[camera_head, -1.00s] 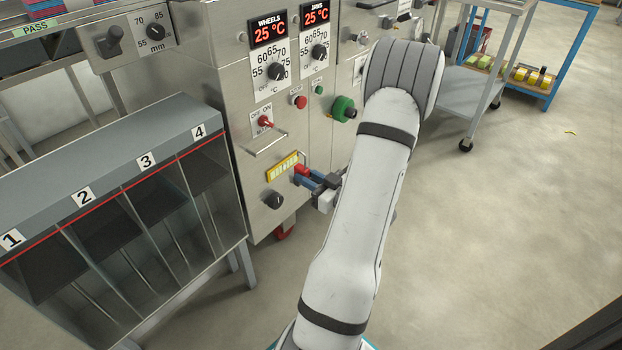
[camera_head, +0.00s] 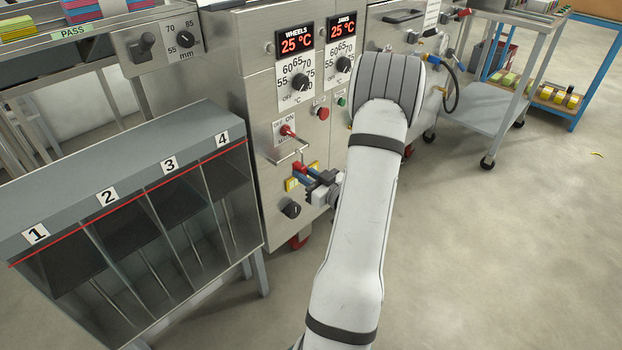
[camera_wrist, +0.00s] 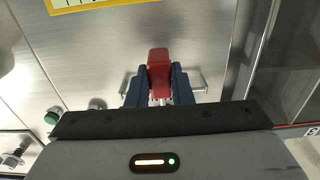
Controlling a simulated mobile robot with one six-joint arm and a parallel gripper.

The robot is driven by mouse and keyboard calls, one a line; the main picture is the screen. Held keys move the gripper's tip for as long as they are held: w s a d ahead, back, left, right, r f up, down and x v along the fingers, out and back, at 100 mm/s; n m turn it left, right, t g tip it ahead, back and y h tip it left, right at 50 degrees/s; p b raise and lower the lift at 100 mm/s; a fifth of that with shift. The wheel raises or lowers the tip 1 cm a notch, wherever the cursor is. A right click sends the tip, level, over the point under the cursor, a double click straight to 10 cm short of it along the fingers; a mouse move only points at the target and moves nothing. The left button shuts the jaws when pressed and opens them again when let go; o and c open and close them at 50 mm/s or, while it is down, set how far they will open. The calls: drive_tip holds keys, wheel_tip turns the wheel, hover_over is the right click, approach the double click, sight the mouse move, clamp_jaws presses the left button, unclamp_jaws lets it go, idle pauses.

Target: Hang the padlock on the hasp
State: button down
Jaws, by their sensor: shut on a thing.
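My gripper (camera_head: 308,173) has blue fingers and is shut on the red padlock (camera_head: 299,167) in front of the steel cabinet. In the wrist view the padlock (camera_wrist: 158,66) sits between the two blue fingers, with a bit of its metal shackle showing. A thin metal bar (camera_head: 287,156) stands out from the panel below the main switch and looks like the hasp. In the wrist view this bar (camera_wrist: 198,88) runs behind the fingers, partly hidden by them. The padlock is close to the bar; I cannot tell if the shackle touches or goes around it.
The red main switch (camera_head: 288,131) is just above the bar. A yellow label (camera_head: 291,184) and a black knob (camera_head: 291,209) are below. A numbered bin rack (camera_head: 110,200) stands close on the left.

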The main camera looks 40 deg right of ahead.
drive_tip(key=shift+w+a, duration=0.15)
drive_tip(key=shift+w, duration=1.2)
drive_tip(key=shift+f+b, duration=0.65)
drive_tip(key=c, duration=1.2)
unclamp_jaws()
drive_tip(key=shift+s, duration=0.1)
drive_tip(key=s+p, duration=0.2)
drive_tip(key=s, duration=0.5)
drive_tip(key=shift+s+d, duration=0.4)
drive_tip(key=shift+d, duration=0.05)
